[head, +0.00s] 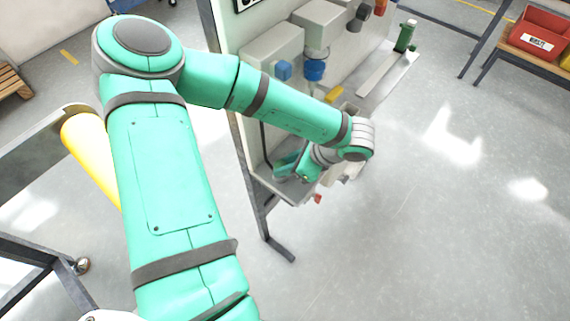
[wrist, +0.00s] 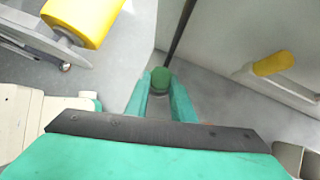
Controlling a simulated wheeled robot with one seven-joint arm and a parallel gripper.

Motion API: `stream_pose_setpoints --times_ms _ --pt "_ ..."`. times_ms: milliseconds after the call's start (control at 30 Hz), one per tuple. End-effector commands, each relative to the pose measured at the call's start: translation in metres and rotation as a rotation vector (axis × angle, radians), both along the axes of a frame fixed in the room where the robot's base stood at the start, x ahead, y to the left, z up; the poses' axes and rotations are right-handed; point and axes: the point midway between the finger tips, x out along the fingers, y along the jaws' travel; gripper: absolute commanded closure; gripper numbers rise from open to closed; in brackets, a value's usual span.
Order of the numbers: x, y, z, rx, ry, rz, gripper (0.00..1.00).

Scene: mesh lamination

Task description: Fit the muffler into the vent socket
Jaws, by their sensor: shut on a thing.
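My gripper (wrist: 162,88) points away from the wrist camera, with its two teal fingers either side of a green round-ended piece (wrist: 160,75). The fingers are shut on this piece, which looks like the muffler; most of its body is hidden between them. In the head view my gripper (head: 289,166) is low at the near end of the grey machine panel, and the held piece cannot be made out there. I cannot pick out the vent socket in either view. A dark line or rod (wrist: 180,32) runs up from just beyond the green piece.
The panel carries grey boxes (head: 322,22), a blue fitting (head: 314,70) and a yellow handle (wrist: 272,63). A green upright part (head: 405,36) stands on its far ledge (head: 388,72). A red bin (head: 541,32) is at the upper right. The floor to the right is clear.

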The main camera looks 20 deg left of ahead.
Motion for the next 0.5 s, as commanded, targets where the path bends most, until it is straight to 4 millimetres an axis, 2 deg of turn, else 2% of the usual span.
stream_pose_setpoints --times_ms 133,167,200,233,500 --pt "-0.0003 0.0 -0.0021 -0.001 0.001 0.001 1.0" --pt "-0.0002 -0.0001 -0.002 -0.001 0.001 0.001 0.73" --pt "-0.0001 0.0 -0.0018 0.0 0.0 0.0 0.64" --pt "-0.0001 0.0001 -0.0017 0.0 0.0 0.0 0.59" --pt "-0.0001 0.0001 -0.0014 0.0 0.0 0.0 0.59"
